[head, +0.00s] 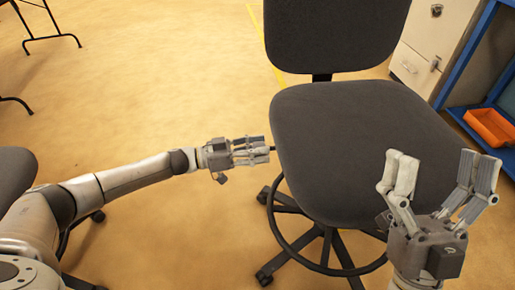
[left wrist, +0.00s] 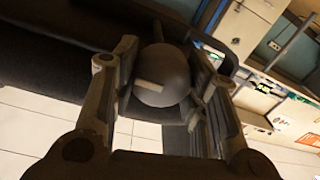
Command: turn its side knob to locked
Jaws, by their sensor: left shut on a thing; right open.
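A dark grey office chair stands ahead of me, with its seat (head: 370,135) and backrest (head: 335,35) in the head view. My left gripper (head: 268,149) is at the left edge of the seat, shut on the side knob. In the left wrist view the round dark knob (left wrist: 163,75) sits between the two fingers of the left gripper (left wrist: 165,100), with a small light mark on its face. In the head view the knob is mostly hidden by the fingers. My right gripper (head: 432,185) is open and empty, in front of the seat's right side.
A blue shelf (head: 460,65) with an orange bin (head: 490,127) stands at the right, beside a white cabinet (head: 428,40). Another dark chair (head: 14,170) is at the left edge. Table legs (head: 45,38) show at upper left. The floor between is clear.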

